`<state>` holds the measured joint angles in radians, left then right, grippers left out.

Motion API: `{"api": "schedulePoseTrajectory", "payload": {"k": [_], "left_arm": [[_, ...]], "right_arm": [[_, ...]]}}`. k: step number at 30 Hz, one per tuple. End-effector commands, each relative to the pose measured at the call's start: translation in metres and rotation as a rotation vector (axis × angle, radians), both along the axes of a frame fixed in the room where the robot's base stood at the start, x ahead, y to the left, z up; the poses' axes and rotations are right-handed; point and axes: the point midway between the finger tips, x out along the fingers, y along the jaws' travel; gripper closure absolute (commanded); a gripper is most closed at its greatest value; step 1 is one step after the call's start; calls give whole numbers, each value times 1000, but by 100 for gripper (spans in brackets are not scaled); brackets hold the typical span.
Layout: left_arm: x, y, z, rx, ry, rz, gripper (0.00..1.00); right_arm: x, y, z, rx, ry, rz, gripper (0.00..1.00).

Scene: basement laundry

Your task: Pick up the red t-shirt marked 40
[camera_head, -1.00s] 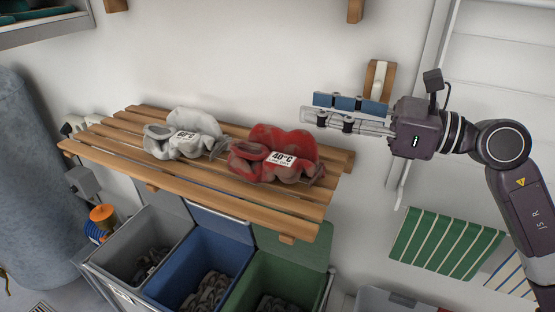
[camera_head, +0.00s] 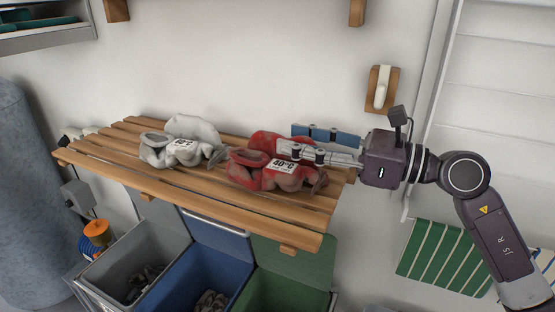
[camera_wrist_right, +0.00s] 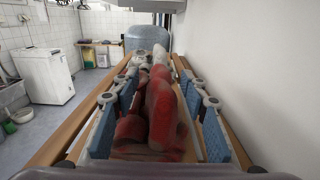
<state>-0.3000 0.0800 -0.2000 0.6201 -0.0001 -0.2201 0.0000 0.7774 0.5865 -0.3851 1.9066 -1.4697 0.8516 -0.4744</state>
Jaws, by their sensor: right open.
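The red t-shirt (camera_head: 262,172) lies crumpled on the slatted wooden shelf (camera_head: 150,185), with a white label reading 40°C on its front. My right gripper (camera_head: 300,142) reaches in from the right with its fingers over the right part of the shirt. In the right wrist view the gripper (camera_wrist_right: 160,108) is open, one blue-padded finger on each side of the red shirt (camera_wrist_right: 160,105). I cannot tell whether the pads touch the cloth. My left gripper is not in view.
A grey-white labelled garment (camera_head: 180,143) lies left of the red shirt. Grey (camera_head: 135,255), blue (camera_head: 215,262) and green (camera_head: 290,285) bins stand below the shelf. The wall is close behind. A wall hook (camera_head: 381,88) is above right.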

Motion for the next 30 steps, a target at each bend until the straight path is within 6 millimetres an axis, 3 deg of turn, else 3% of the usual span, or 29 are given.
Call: {"api": "schedulePoseTrajectory", "payload": {"k": [1,6,16,27,30], "left_arm": [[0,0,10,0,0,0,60],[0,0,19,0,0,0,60],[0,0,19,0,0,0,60],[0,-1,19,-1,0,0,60],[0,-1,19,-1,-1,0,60]], "right_arm": [[4,8,3,2,3,3,59],[13,28,-1,2,2,2,59],[15,33,-4,0,0,0,60],[15,33,-4,0,0,0,100],[15,33,-3,1,0,0,100]]}}
